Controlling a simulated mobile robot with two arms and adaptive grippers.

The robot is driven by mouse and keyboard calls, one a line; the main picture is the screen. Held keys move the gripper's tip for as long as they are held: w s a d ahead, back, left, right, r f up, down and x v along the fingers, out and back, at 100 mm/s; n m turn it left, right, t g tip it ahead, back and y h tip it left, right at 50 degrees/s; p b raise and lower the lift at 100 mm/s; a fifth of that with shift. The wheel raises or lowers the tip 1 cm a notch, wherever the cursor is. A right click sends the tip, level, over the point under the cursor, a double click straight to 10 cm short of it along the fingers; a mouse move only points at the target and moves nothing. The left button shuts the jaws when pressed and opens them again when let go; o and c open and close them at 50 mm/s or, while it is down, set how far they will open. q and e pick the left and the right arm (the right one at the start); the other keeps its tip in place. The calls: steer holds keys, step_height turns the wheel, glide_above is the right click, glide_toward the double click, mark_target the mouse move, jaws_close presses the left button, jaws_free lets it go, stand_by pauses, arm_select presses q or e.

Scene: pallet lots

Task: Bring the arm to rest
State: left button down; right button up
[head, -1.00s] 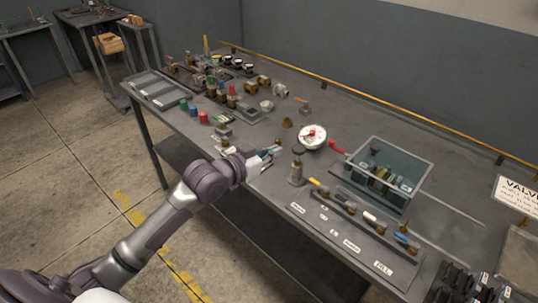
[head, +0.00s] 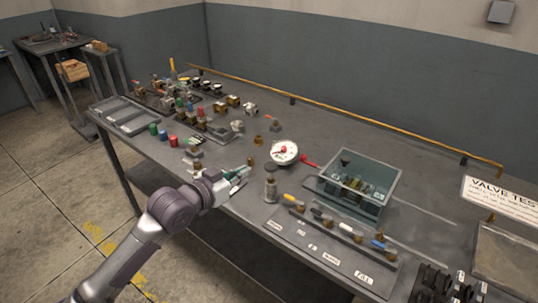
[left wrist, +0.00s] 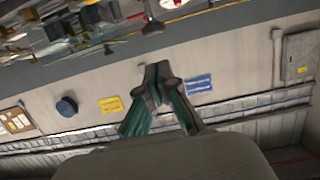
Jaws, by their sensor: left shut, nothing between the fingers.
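The bench top shows upside down at the top of that view, apart from the fingers. My right gripper is not in view.
Close by stand a white-faced gauge (head: 285,152), a grey metal post (head: 270,187) and a clear-walled bin (head: 360,182). A labelled rack with coloured handles (head: 335,232) lies at the front right. Small parts crowd the far left. The floor (head: 50,190) left of the bench is clear.

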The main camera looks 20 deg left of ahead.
arm_select(q)
steer(key=s+d+f+g+y, duration=0.2)
steer(key=s+d+f+g, duration=0.25)
steer(key=s+f, duration=0.85)
steer(key=s+f+n+g+y, duration=0.1)
steer(key=s+f+g, duration=0.2)
steer(key=s, duration=0.6)
steer(key=s+f+n+g+y, duration=0.1)
steer(key=s+f+g+y, duration=0.15)
steer(key=s, duration=0.65)
step_height(320, 180, down, 25)
steer(key=s+g, duration=0.2)
steer(key=s+a+f, duration=0.2)
steer(key=s+f, duration=0.6)
steer(key=s+a+f+g, duration=0.1)
steer(key=s+a+f, duration=0.1)
steer(key=s+f, duration=0.7)
steer(key=shift+f+m, duration=0.2)
steer(key=shift+m, duration=0.1)
stand_by(1.7)
